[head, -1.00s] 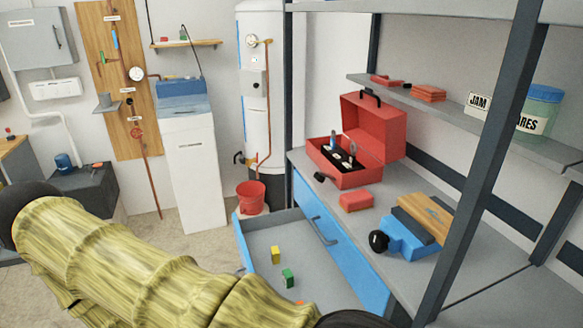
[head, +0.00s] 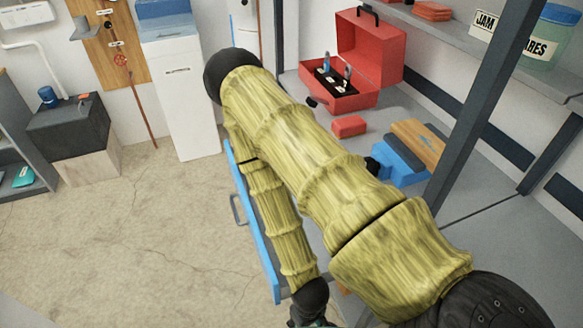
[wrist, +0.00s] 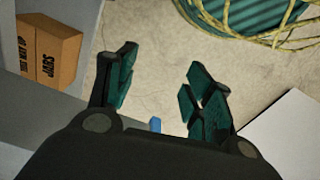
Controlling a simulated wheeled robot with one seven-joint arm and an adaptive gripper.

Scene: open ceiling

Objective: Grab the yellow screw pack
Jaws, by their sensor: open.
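The yellow screw pack does not show in either view now; my arm covers most of the open drawer (head: 257,225) in the head view. My gripper (wrist: 160,70) is open and empty in the wrist view, with bare floor between its dark teal fingers. In the head view only a small dark part of the hand shows at the bottom edge, below the arm and close to the drawer's near end.
An orange-brown printed box (wrist: 50,50) sits on a grey surface at left in the wrist view. A tangle of yellow strands (wrist: 260,18) lies at top right. A red toolbox (head: 352,65), red box (head: 349,126) and blue tool (head: 398,160) stand on the workbench.

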